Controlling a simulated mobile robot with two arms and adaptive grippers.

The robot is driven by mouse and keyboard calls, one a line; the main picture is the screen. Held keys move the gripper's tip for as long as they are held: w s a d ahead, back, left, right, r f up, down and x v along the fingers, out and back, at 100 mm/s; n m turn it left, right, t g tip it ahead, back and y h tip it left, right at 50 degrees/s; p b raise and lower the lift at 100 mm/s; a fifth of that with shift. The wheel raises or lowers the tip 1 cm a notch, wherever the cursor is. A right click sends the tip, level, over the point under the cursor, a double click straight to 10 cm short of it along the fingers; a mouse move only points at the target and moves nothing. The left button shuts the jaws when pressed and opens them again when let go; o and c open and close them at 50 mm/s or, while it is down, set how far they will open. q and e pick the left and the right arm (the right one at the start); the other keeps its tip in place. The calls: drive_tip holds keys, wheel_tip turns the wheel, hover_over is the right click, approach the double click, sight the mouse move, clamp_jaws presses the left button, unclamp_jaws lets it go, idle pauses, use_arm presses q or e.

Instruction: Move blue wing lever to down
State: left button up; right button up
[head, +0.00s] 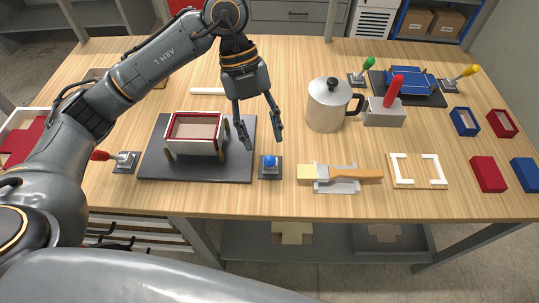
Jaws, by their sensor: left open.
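A small lever with a round blue knob (269,161) stands on a dark square base near the front middle of the table. The knob is seen from above, so its tilt is hard to tell. My left gripper (264,143) is open and empty, its fingers pointing down just behind and above the blue knob. The fingertips look apart from the knob. On the dark plate to the left is a box former holding a red-and-white open box (194,132). My right gripper is not in view.
A red-knobbed lever (123,159) is left of the plate. A brush (340,174) lies right of the blue lever. A metal pot (328,105) stands behind it. At the back right are a blue former (409,80), a green lever (366,68) and a yellow lever (460,76).

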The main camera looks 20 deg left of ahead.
sight(270, 160)
use_arm(q)
drive_tip(key=x, duration=0.7)
drive_tip(key=shift+p, duration=0.35)
clamp_jaws()
